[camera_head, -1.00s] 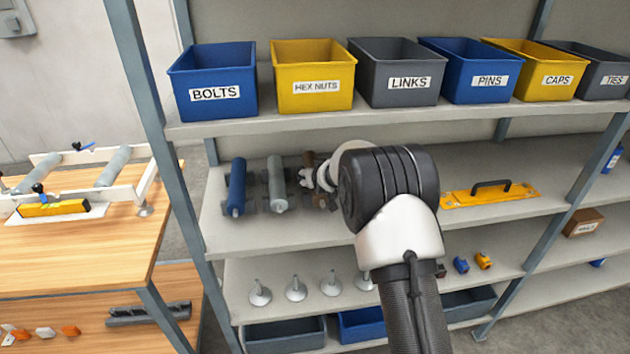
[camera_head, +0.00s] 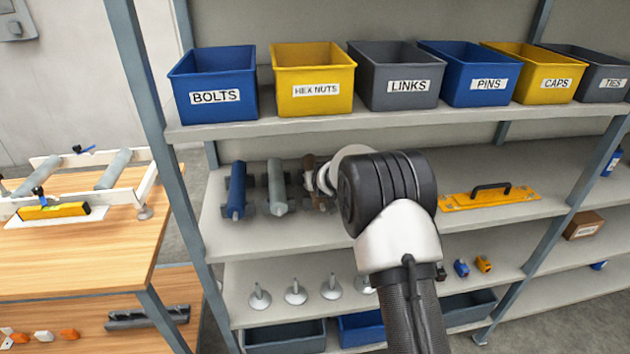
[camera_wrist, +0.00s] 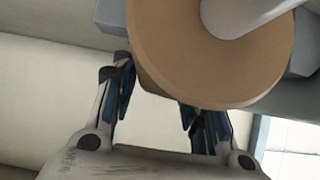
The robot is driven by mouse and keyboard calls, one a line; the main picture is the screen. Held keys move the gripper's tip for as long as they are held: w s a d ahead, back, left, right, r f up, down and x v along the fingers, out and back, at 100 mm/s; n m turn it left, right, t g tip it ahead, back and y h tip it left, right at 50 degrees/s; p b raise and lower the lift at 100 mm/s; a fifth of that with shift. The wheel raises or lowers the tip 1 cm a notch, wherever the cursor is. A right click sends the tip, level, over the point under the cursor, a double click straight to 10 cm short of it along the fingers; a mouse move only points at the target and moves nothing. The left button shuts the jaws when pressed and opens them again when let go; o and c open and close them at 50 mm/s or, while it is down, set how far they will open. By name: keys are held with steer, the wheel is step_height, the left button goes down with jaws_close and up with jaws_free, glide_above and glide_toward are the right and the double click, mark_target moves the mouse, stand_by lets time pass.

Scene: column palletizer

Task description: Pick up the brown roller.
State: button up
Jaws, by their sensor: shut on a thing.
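The brown roller (camera_head: 309,164) is on the middle shelf, to the right of the grey roller, mostly hidden behind my gripper in the head view. In the wrist view its round tan end face (camera_wrist: 175,40) with a pale shaft fills the top middle. My gripper (camera_wrist: 160,95) is shut on the brown roller, with its dark blue-padded fingers at the roller's lower edge. In the head view my gripper (camera_head: 322,180) reaches in from the right. I cannot tell whether the roller is clear of its supports.
A blue roller (camera_head: 236,189) and a grey roller (camera_head: 277,186) lie close on the left. A yellow level-like tool (camera_head: 490,199) lies to the right. The upper shelf (camera_head: 330,125) with labelled bins is above. The shelf's front left is bare.

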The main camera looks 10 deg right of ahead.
steer(key=c, duration=0.4)
steer(key=shift+r, duration=0.15)
jaws_close()
steer(key=shift+r, duration=0.1)
